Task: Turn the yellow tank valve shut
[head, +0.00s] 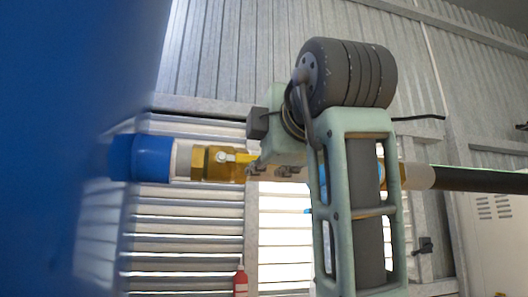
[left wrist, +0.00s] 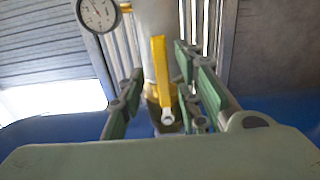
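The yellow tank valve shows in the head view as a brass body (head: 219,163) on a horizontal pipe, with part of its yellow lever (head: 244,165) beside my gripper. In the left wrist view the yellow lever (left wrist: 159,68) points away from the camera, with a round bolt at its near end. My left gripper (head: 258,168) is at the lever, and its arm hides the pipe to the right of the valve. In the left wrist view its green fingers (left wrist: 160,72) stand on either side of the lever, apart, with gaps visible. My right gripper is in neither view.
A blue fitting (head: 153,158) joins the pipe at its left end. A large blurred blue surface (head: 65,120) fills the left of the head view. A round gauge (left wrist: 98,13) is at the upper left of the wrist view. A red bottle (head: 240,282) stands below.

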